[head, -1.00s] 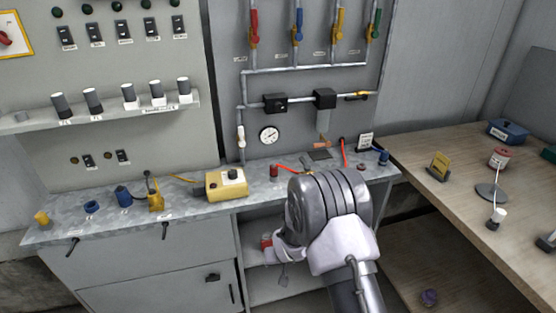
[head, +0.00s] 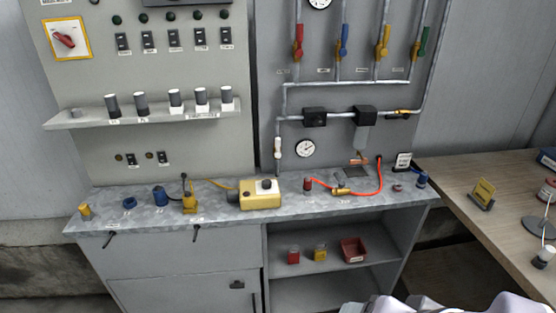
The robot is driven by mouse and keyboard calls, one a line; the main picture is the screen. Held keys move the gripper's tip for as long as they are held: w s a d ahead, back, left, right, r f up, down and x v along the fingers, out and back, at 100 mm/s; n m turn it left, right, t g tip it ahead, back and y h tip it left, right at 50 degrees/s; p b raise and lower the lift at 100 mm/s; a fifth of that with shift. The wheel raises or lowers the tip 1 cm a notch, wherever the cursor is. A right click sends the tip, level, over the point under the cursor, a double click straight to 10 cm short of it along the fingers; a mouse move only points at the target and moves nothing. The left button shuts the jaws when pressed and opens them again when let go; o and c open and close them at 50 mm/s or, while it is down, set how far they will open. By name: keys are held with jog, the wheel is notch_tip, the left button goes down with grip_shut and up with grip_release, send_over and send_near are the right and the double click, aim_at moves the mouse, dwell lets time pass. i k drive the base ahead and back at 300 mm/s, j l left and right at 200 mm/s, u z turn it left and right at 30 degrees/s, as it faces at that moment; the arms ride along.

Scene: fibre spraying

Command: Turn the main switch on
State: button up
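The main switch (head: 65,40) is a red rotary knob on a white plate with a yellow frame. It sits at the upper left of the grey panel, and its handle looks slanted. The labels around it are too small to read. Only a pale piece of my arm shows at the bottom edge, right of centre. My gripper's fingers are out of view, and nothing of mine is near the switch.
A metal worktop (head: 225,215) holds a yellow box (head: 262,196) and small parts. Valves and pipes are on the right panel. A wooden table (head: 460,190) stands at the right.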

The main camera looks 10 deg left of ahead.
aim_at(65, 39)
jog(key=u, duration=1.7)
